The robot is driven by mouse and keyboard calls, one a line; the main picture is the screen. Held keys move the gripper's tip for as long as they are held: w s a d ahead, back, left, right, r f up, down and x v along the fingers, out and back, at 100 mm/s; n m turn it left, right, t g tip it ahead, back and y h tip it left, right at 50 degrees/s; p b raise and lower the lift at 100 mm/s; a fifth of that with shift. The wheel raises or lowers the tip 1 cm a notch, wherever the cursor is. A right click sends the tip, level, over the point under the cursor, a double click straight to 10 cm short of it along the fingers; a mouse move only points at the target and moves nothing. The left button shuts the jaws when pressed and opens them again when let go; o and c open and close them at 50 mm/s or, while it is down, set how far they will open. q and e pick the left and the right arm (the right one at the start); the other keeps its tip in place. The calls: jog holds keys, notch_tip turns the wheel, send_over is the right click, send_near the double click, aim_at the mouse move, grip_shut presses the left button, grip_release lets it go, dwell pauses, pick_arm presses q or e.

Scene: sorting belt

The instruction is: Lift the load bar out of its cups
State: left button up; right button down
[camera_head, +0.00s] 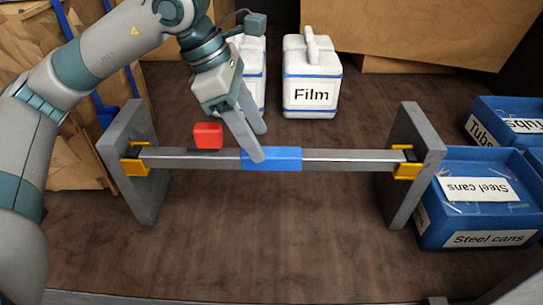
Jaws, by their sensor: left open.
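The load bar (345,155) is a grey metal bar lying level between two grey upright plates. Its ends sit in yellow cups, the left cup (134,161) and the right cup (407,166). A blue sleeve (280,161) covers the bar's middle. My left gripper (259,145) is open and empty, pointing down at the left part of the blue sleeve. One fingertip overlaps the sleeve in the view; I cannot tell whether it touches. My right gripper is not in view.
A red block (208,135) shows just behind the bar's left half. A white container labelled Film (311,80) stands behind, with another partly hidden by my arm. Blue bins, Steel cans (480,240) and Tubs (481,128), stand at right. The brown surface in front of the bar is clear.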

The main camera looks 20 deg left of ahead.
aim_at(268, 151)
pick_arm(q)
jog(key=shift+w+d+f+p, duration=0.3)
jog(key=shift+f+p, duration=0.2)
jog(key=shift+p, duration=0.3)
jog(key=p+x, duration=0.1)
jog(key=x, duration=0.2)
jog(key=shift+w+r+p, duration=0.1)
jog(key=shift+w+p, duration=0.05)
jog(key=shift+p, duration=0.2)
jog(key=shift+d+f, duration=0.2)
jog(key=shift+f, duration=0.35)
jog(key=shift+w, duration=0.1)
grip_shut()
